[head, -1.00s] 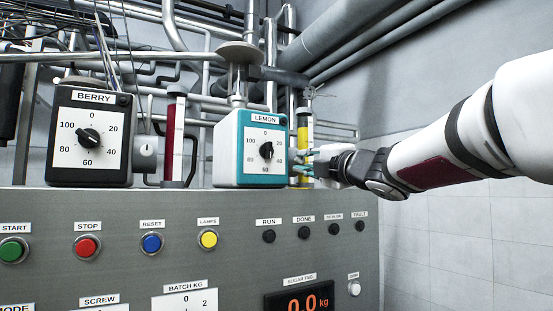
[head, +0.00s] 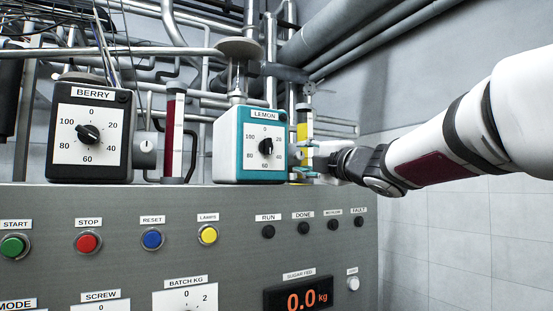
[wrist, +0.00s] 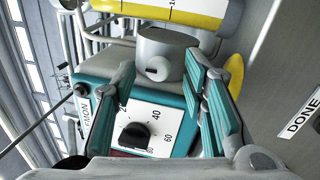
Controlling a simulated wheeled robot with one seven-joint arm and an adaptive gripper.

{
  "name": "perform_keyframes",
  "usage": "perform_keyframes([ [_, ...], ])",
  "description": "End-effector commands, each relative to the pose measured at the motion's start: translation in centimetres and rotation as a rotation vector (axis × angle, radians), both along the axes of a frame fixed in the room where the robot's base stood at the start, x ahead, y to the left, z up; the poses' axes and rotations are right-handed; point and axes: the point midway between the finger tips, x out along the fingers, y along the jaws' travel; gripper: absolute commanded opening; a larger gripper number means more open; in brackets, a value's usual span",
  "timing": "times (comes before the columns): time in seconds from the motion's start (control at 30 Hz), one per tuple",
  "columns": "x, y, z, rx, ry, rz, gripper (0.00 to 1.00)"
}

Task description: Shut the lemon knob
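The lemon box (head: 225,148) is a white box with a teal front and a numbered dial, standing on top of the grey panel. Its black lemon knob (head: 266,146) sits in the middle of the dial; its exact setting is hard to read. My gripper (head: 302,158) is just right of the box in the head view, apart from the knob. In the wrist view, my gripper (wrist: 160,75) has its two teal-padded fingers spread and empty. The knob (wrist: 135,136) shows between the fingers, nearer the left one, with the dial behind it.
The berry box (head: 90,95) with its own knob stands at left. Red (head: 173,135) and yellow (head: 302,130) gauge tubes flank the lemon box, the yellow one close to my gripper. A grey cylinder (wrist: 165,55) shows beyond the fingers. Panel buttons lie below; pipes run behind.

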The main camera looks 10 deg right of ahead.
Motion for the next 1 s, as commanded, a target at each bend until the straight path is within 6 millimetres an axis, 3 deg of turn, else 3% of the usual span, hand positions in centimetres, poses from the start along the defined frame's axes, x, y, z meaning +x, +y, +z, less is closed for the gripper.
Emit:
perform_keyframes([
  [0.27, -1.8, -0.6, -0.2, 0.0, -0.002, -0.001, 0.39],
  [0.7, -9.6, -3.1, -1.7, 0.0, -0.001, -0.002, 0.39],
  [1.0, -11.3, -3.6, -2.1, 0.0, 0.0, 0.0, 0.39],
])
